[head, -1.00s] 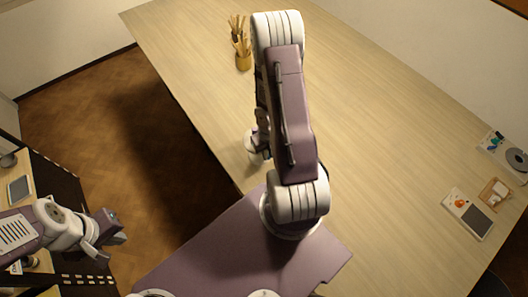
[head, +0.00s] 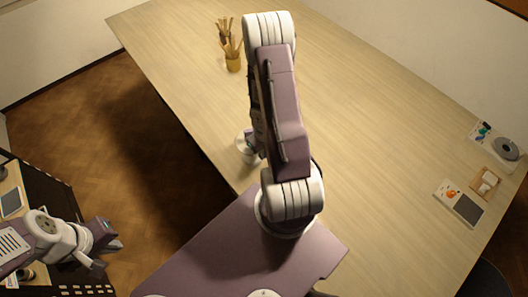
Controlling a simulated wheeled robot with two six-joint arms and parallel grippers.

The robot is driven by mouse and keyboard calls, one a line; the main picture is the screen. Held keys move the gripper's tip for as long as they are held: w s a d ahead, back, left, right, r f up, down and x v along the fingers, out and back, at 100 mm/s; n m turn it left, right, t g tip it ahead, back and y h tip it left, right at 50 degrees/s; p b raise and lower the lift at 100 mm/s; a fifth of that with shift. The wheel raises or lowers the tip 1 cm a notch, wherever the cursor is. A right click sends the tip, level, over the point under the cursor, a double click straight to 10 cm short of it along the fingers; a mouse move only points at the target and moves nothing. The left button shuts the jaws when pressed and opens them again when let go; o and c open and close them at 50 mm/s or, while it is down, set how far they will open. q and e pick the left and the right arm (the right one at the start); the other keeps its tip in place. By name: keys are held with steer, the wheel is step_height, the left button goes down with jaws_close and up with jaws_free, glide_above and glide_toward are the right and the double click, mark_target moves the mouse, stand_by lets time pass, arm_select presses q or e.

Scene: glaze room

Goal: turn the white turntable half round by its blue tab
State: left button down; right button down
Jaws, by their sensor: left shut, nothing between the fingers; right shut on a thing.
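The white turntable (head: 241,138) lies on the wooden table near its left edge. Only a small part of its left side shows; my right arm covers the rest. My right gripper (head: 250,156) is low at the turntable's near side, mostly behind its own arm. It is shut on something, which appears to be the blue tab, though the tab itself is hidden. My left gripper (head: 112,245) is shut and empty, out over the floor at the lower left, far from the turntable.
Two holders with wooden tools, one an ochre pot (head: 233,62), stand at the table's far left. A white-and-grey panel (head: 460,206), a small wooden tray (head: 485,184) and a board with a grey disc (head: 507,149) lie at the right. The table's middle is clear.

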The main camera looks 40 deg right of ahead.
steer(key=c, duration=1.4)
jaws_free()
steer(key=shift+c, duration=0.2)
steer(key=shift+w, duration=0.1)
steer(key=shift+a, duration=0.15)
